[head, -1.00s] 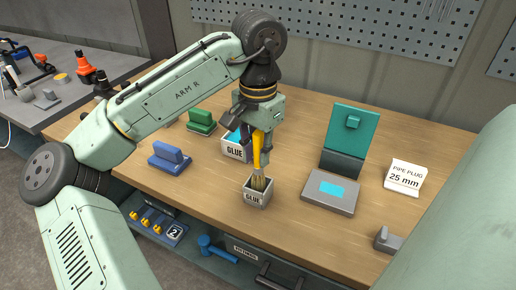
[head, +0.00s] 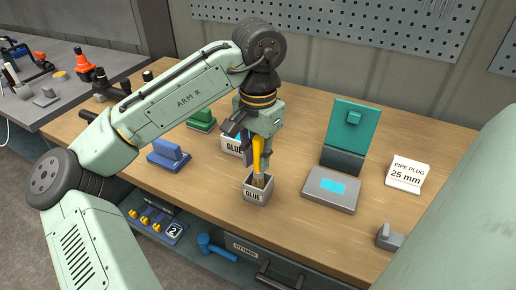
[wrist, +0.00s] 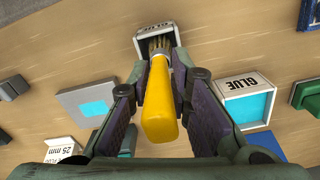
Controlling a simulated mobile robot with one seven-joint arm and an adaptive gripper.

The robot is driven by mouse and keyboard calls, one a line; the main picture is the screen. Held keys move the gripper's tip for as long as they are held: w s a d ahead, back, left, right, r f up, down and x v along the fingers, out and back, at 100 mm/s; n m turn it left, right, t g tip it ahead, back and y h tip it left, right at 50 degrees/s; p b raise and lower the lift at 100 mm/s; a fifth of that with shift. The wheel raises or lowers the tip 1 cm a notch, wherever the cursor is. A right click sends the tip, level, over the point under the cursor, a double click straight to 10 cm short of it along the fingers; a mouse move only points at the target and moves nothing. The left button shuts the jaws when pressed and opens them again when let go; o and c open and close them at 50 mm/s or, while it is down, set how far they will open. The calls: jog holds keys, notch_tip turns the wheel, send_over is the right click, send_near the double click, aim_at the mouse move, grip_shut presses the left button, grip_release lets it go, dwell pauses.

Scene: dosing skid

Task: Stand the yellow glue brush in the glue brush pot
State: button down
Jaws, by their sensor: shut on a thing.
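My gripper (head: 260,158) is shut on the yellow glue brush (head: 257,150), gripping its handle. The brush stands nearly upright, bristles down, over the small grey pot labelled GLUE (head: 257,194). Its lower end is inside the pot's mouth, and the pot's front wall hides the bristle tips. I cannot tell whether they touch the bottom. In the wrist view the yellow handle (wrist: 162,105) lies between both fingers, and the bristles reach into the open pot (wrist: 140,42).
A larger GLUE box with blue contents (wrist: 247,106) stands close behind the pot. A grey block with a blue patch (head: 330,190) and a teal upright plate (head: 351,132) stand right. Blue (head: 168,157) and green (head: 201,120) blocks sit left. Bench between pot and grey block is clear.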

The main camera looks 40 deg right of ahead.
jog(key=shift+f+b, duration=0.4)
jog(key=shift+f, duration=0.6)
jog(key=c, duration=1.4)
grip_release()
notch_tip(320, 180, up, 12)
jog(key=shift+r, duration=0.1)
